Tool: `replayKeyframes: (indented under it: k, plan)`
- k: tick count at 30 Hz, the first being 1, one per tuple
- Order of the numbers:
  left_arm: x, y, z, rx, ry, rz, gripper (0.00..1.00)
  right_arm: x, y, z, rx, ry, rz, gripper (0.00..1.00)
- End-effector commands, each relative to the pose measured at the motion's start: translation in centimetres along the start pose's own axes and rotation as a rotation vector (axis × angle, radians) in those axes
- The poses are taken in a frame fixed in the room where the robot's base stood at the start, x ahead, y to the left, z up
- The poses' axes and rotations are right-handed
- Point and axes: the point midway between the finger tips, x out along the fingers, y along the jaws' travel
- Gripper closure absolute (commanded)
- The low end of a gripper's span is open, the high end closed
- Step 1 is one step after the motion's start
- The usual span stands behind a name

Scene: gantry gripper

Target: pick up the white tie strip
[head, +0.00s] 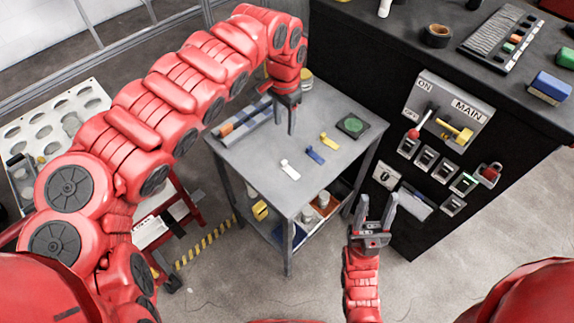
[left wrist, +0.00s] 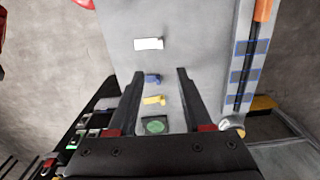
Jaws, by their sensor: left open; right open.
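The white tie strip (head: 290,170) lies flat on the grey table (head: 270,190), left of a blue strip (head: 315,156) and a yellow strip (head: 329,141). In the left wrist view the white tie strip (left wrist: 149,44) lies beyond the fingertips, clear of them. My left gripper (head: 285,128) is open and empty above the table's back part; it also shows in the left wrist view (left wrist: 160,74), with the blue strip (left wrist: 152,79) and yellow strip (left wrist: 154,100) seen between its fingers. My right gripper (head: 377,205) is open and empty in front of the table's right side.
A dark square with a green disc (head: 353,125) lies at the table's right corner. A long tray (head: 240,122) lies along its left edge. A black counter with a MAIN switch panel (head: 447,108) stands right. The table's front part is clear.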

Motion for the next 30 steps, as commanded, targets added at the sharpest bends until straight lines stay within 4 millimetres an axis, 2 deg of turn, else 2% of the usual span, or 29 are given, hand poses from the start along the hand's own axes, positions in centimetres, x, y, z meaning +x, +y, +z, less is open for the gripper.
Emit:
replayKeyframes:
  k: [7, 12, 15, 18, 23, 30]
  plan:
    - [4.0, 0.2, -0.1, 0.001, 0.000, 0.002, 0.50, 1.2, 0.1, -0.2, 0.000, 0.000, 0.000, 0.50]
    - [8.0, 0.3, -0.2, 0.001, 0.004, 0.007, 0.50, 2.2, 0.1, -0.4, 0.000, 0.000, 0.000, 0.50]
    - [9.7, 0.3, -0.2, 0.001, 0.005, 0.006, 0.50, 2.5, 0.1, -0.4, 0.000, 0.000, 0.000, 0.50]
    - [10.8, 0.1, -0.2, -0.001, 0.007, 0.003, 0.50, 2.7, 0.1, -0.5, 0.000, 0.000, 0.000, 0.50]
    - [11.5, 0.1, -0.2, 0.001, 0.009, 0.000, 0.50, 2.9, 0.1, -0.5, 0.000, 0.000, 0.000, 0.50]
    - [14.2, 0.2, 0.4, 0.000, 0.005, 0.005, 0.50, 4.6, 0.2, -0.8, 0.000, 0.000, 0.000, 0.50]
